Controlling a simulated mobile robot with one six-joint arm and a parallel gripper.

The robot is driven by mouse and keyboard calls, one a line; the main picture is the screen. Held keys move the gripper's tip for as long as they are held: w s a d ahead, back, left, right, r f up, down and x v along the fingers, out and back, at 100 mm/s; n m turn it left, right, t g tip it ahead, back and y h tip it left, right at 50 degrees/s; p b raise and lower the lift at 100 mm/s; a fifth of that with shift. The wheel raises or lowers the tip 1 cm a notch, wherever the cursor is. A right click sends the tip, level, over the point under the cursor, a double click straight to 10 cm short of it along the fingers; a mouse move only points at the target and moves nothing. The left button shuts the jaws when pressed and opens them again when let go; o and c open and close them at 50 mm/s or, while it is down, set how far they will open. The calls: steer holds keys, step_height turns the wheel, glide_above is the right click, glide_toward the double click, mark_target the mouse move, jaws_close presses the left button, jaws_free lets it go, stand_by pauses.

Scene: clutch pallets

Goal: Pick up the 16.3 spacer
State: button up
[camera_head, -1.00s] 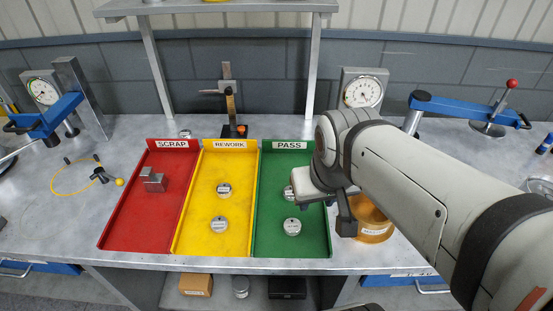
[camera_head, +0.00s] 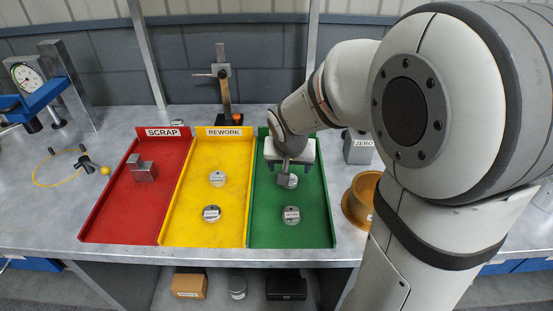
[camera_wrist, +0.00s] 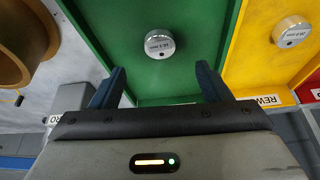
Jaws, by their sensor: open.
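Several small round metal pieces with white labels lie in the trays; I cannot surely read which is the 16.3 spacer. Two are in the green PASS tray: a rear piece (camera_head: 291,181), partly hidden by my gripper, and a front piece (camera_head: 291,215). Two more are in the yellow REWORK tray, one at the rear (camera_head: 217,179) and one in front (camera_head: 212,214). My gripper (camera_wrist: 160,80) is open and empty over the rear of the green tray. In the wrist view, one green-tray piece (camera_wrist: 158,43) lies beyond the gap between my fingers, not between them.
The red SCRAP tray (camera_head: 108,215) holds a grey metal block (camera_head: 143,171). A brass bowl (camera_head: 352,205) and a grey ZERO block (camera_head: 357,148) stand right of the green tray. A gauge stand (camera_head: 224,90) rises behind the trays. A shelf post stands behind the green tray.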

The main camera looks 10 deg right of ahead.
steer(key=x, duration=0.8)
steer(key=shift+w+d+f, duration=0.1)
steer(key=shift+w+f, duration=0.05)
steer(key=shift+w, duration=0.05)
steer(key=c, duration=1.2)
